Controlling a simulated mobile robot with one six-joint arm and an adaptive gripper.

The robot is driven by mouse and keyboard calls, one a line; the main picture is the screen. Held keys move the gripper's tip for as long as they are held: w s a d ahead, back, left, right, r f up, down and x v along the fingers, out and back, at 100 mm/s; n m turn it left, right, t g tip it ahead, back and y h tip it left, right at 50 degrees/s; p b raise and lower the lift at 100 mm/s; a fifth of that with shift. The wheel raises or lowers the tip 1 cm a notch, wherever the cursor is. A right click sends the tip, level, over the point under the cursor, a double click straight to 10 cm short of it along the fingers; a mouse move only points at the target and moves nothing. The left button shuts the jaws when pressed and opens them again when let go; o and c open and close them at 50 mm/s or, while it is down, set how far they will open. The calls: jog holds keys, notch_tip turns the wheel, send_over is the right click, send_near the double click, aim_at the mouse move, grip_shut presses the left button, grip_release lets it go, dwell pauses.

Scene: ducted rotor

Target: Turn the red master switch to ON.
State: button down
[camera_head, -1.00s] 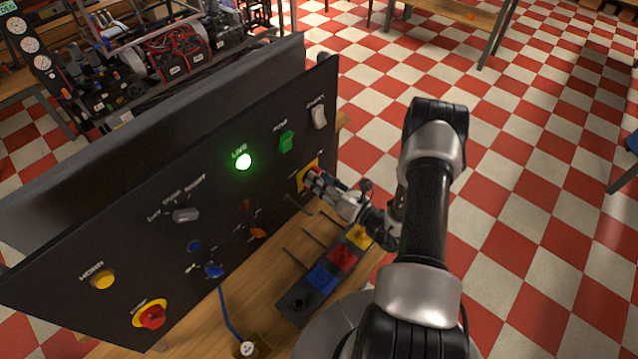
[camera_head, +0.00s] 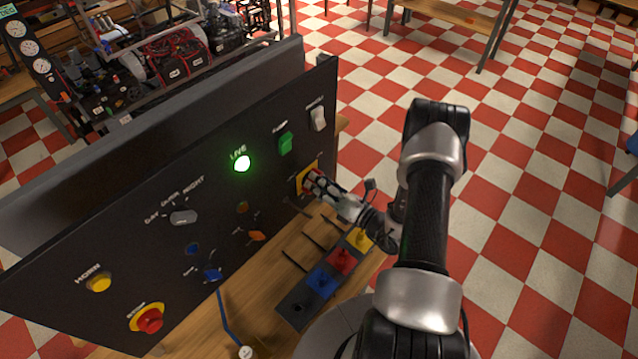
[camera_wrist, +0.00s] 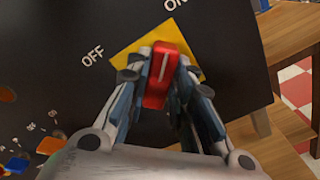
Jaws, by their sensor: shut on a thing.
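The red master switch (camera_wrist: 160,84) is a red bar handle with a white line, on a yellow plate (camera_wrist: 131,55) on the black panel. In the wrist view the OFF label (camera_wrist: 93,56) is left of the plate. The ON label (camera_wrist: 175,3) is above it, cut by the frame edge. The handle's white line points up, roughly toward ON. My gripper (camera_wrist: 162,74) is shut on the handle, one finger on each side.
A block with coloured parts (camera_head: 322,282) lies on the wooden bench below my gripper.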

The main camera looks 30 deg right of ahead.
jog(key=c, duration=1.4)
grip_release()
jog(key=v, duration=1.2)
jog(key=shift+r, duration=0.1)
